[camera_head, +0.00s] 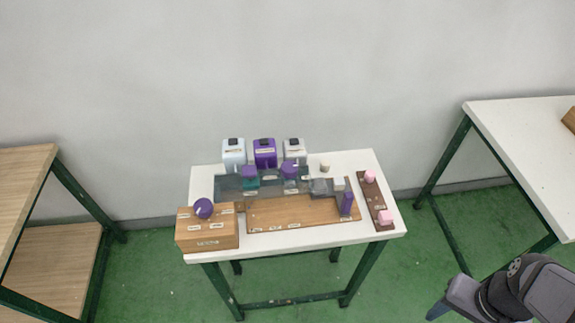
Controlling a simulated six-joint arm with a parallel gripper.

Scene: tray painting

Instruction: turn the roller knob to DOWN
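A white table with green legs holds the painting station. A wooden box (207,236) at its front left carries a round purple knob (203,208) and several small labels too small to read. A dark brown board (377,203) on the right carries two pink knobs (370,177) (385,216). Two more purple knobs (249,172) (289,170) stand at the middle back. I cannot tell which is the roller knob or where any knob points. Part of my grey arm shows at the lower right, away from the table.
A wooden tray (290,213) lies at the table's centre, with an upright purple piece (347,204) at its right. Two white containers (233,152) (294,150) and a purple one (265,153) stand at the back. Other tables (27,173) (520,142) flank this one, with floor gaps between.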

